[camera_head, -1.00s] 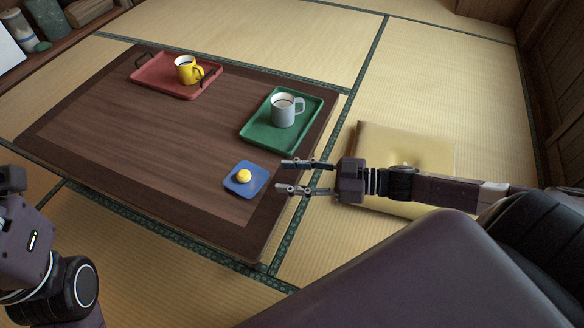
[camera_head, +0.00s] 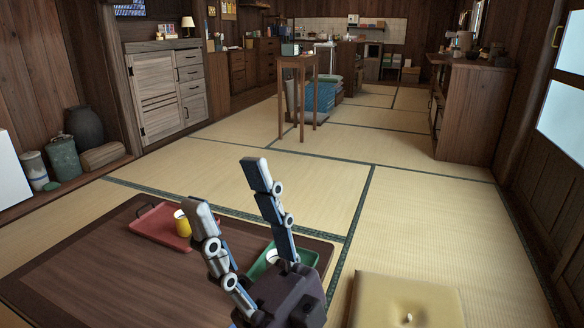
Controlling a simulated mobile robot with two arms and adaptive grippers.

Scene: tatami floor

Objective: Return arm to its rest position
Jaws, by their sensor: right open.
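My right gripper (camera_head: 228,181) is raised in the lower middle of the head view, fingers pointing up and spread apart, with nothing between them. It stands in front of the low dark wooden table (camera_head: 95,270). It hides most of the green tray (camera_head: 262,262) and all but a sliver of the cup on it. My left gripper is out of the picture. A red tray (camera_head: 152,226) with a yellow mug (camera_head: 182,224) sits at the table's far side, partly behind one finger.
A beige floor cushion (camera_head: 400,300) lies right of the table. Open tatami (camera_head: 420,215) stretches beyond. A tall narrow wooden table (camera_head: 297,65), a cabinet (camera_head: 165,90) and a counter (camera_head: 470,110) stand farther back. Jars (camera_head: 64,158) line the left wall.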

